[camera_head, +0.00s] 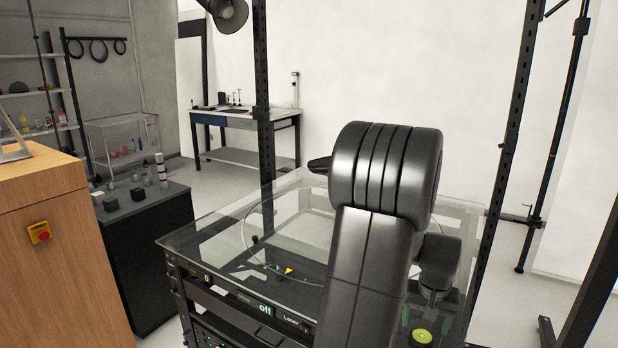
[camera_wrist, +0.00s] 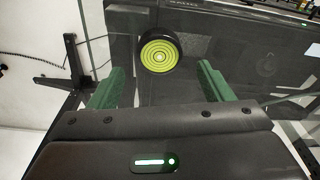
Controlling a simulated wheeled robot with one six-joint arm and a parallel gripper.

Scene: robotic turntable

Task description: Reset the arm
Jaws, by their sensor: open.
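My gripper (camera_wrist: 161,70) shows in the wrist view with its two green fingers spread apart and nothing between them. A round black knob with a yellow-green ringed top (camera_wrist: 160,55) lies just beyond the fingertips, roughly centred between them; it looks apart from both. In the head view the same knob (camera_head: 421,337) is at the bottom edge, below my gripper. My arm rises from the bottom and bends over the glass-topped turntable (camera_head: 215,225); it hides part of the table and much of my gripper.
The turntable's front panel has a display (camera_head: 265,309) reading "off" next to "Laser". Black upright posts (camera_head: 264,130) stand around the table. A wooden cabinet (camera_head: 60,230) and a dark bench with small blocks (camera_head: 150,270) are at the left. A workbench (camera_head: 245,115) stands behind.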

